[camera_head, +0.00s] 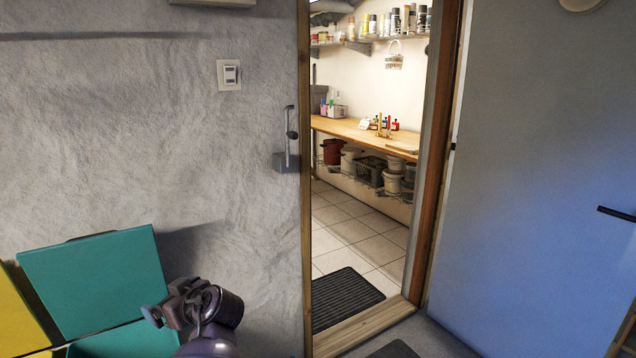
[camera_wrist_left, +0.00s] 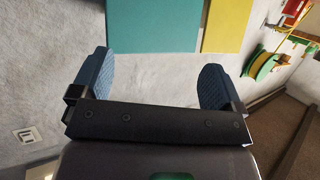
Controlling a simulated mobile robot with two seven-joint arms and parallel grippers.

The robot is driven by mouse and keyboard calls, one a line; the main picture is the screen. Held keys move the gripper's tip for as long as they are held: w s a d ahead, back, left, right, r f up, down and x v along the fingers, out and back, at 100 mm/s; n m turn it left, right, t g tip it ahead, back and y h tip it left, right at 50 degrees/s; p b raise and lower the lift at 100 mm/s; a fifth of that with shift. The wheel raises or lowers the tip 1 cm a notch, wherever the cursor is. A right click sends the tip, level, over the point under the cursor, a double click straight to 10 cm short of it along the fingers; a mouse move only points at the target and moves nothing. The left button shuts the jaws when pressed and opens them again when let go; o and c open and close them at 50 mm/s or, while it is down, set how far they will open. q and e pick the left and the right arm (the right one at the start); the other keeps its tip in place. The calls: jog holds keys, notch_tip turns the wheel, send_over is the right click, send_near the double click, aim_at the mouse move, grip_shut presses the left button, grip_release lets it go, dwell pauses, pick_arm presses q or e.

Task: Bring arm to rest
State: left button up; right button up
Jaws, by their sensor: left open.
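My left arm comes in at the bottom of the head view, in front of a teal panel, with my left gripper (camera_head: 160,314) at its end. In the left wrist view my left gripper (camera_wrist_left: 155,85) is open, its two blue-padded fingers wide apart with nothing between them. Beyond the fingers are a grey wall and the teal panel. My right gripper is in neither view.
A teal lid (camera_head: 95,280) stands raised beside a yellow one (camera_head: 18,315) at lower left. A doorway opens onto a tiled room with a wooden counter (camera_head: 350,130) and a dark mat (camera_head: 343,298). A blue-grey door (camera_head: 545,190) stands at right. A green reel (camera_wrist_left: 262,57) shows in the wrist view.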

pick_arm(q)
notch_tip(320, 180, up, 2)
jog(key=w+d+m+t+h, duration=0.3)
jog(key=m, duration=0.1)
jog(key=s+d+f+m+t+h+b, duration=0.2)
jog(key=s+d+f+m+t+h, duration=0.1)
jog(key=s+f+m+t+h, duration=0.4)
jog(key=s+a+f+m+g+h+b, duration=0.1)
jog(key=s+f+g, duration=0.2)
jog(key=s+f, duration=0.8)
jog(key=s+a+f+m+g+h+b, duration=0.1)
jog(key=s+a+f+g+b, duration=0.1)
jog(key=s+f, duration=1)
jog(key=s+g, duration=0.1)
jog(key=s, duration=0.3)
jog(key=shift+s+f, duration=0.2)
jog(key=shift+s, duration=0.2)
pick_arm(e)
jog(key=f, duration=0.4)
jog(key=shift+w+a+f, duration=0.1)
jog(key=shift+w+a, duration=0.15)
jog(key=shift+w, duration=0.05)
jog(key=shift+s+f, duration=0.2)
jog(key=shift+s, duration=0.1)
